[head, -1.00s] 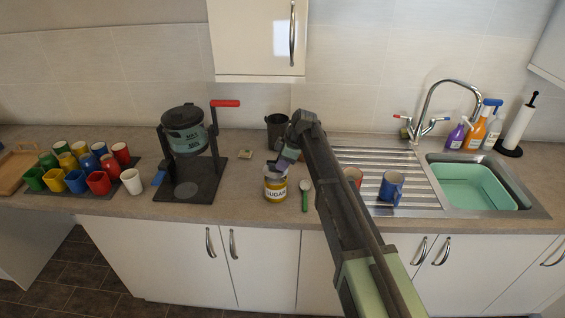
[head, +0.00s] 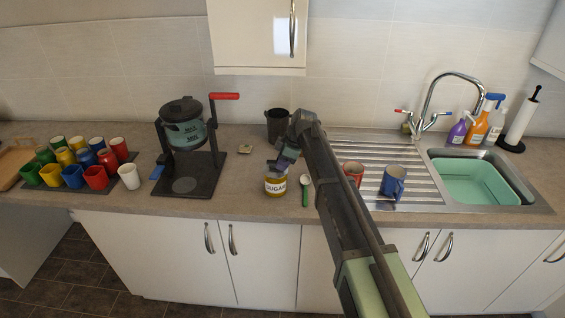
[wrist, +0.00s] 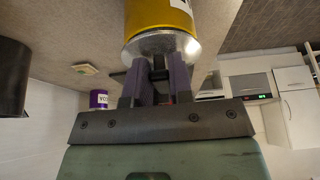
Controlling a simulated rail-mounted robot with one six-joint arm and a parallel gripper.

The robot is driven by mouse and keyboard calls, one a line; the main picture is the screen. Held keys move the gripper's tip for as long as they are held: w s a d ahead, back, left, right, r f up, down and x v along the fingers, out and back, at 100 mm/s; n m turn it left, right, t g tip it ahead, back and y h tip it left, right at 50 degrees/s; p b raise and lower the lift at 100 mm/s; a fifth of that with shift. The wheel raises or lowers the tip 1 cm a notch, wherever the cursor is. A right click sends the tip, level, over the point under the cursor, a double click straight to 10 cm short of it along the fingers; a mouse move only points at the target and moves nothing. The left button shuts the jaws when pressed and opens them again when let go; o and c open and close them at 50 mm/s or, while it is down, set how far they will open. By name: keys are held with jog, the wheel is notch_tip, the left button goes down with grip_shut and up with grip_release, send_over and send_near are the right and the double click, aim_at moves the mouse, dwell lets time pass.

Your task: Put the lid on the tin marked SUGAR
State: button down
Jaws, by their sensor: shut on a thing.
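The yellow tin marked SUGAR (head: 276,187) stands upright on the worktop, left of a green-handled spoon. My gripper (head: 285,158) is right above the tin, its fingers tilted down toward the top. In the wrist view the fingers (wrist: 158,64) are shut on the silver lid (wrist: 160,45), gripping it at its middle. The lid lies across the end of the yellow tin (wrist: 160,18), roughly in line with it. In the head view the lid (head: 278,167) shows as a grey patch at the tin's top. I cannot tell whether it is fully seated.
A green spoon (head: 305,191) lies just right of the tin. A dark pot (head: 278,124) stands behind my gripper. A black stand with a lidded jug (head: 184,125) is at left.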

jog(key=shift+f+b, duration=0.4)
jog(key=shift+f, duration=0.05)
jog(key=c, duration=0.9)
grip_release()
jog(key=p+v, duration=1)
jog(key=shift+d+r, duration=0.2)
jog(key=shift+r, duration=0.15)
